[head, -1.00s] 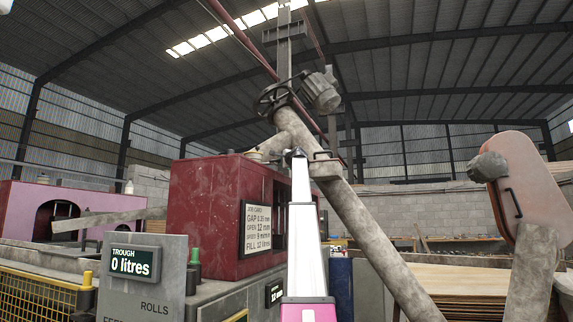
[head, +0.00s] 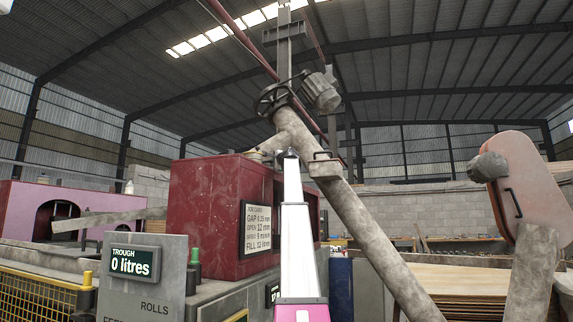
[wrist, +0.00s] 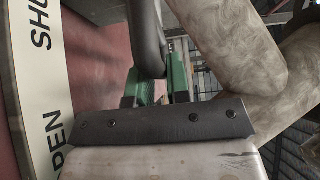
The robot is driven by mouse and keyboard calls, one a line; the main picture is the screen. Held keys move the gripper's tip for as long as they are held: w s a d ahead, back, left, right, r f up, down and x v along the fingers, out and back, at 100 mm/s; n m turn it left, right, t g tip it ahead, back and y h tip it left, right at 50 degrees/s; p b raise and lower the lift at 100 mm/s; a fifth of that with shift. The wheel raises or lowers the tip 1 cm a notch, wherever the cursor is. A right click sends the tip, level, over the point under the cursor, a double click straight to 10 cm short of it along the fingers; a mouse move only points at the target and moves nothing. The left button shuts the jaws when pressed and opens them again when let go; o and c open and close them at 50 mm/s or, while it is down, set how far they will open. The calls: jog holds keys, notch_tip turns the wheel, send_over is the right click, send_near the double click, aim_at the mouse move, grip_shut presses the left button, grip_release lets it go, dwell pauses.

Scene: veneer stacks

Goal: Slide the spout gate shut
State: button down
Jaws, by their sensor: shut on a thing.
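In the wrist view, the two green fingers of my gripper (wrist: 156,88) are shut on a black curved handle (wrist: 149,40). Below them is a dark bolted strip (wrist: 155,122) on a scuffed bare metal plate (wrist: 150,161), which appears to be the spout gate. A white label strip (wrist: 42,90) at the left has partly cut-off "SHU" and "PEN" lettering. In the head view, my white and pink arm reaches up to the grey spout pipe (head: 360,225) near its upper end. The fingers are too small to make out there, and how far the gate is open cannot be told.
A dark red machine housing (head: 205,210) with a job card (head: 257,229) stands left of my arm. A trough display (head: 131,263) reads 0 litres. A grey column with a salmon panel (head: 525,190) stands at the right, by stacked veneer sheets (head: 465,282).

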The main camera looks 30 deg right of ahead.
jog(key=c, duration=1.1)
grip_release()
jog(key=shift+w, duration=0.1)
jog(key=shift+a, duration=0.1)
jog(key=shift+s, duration=3.55)
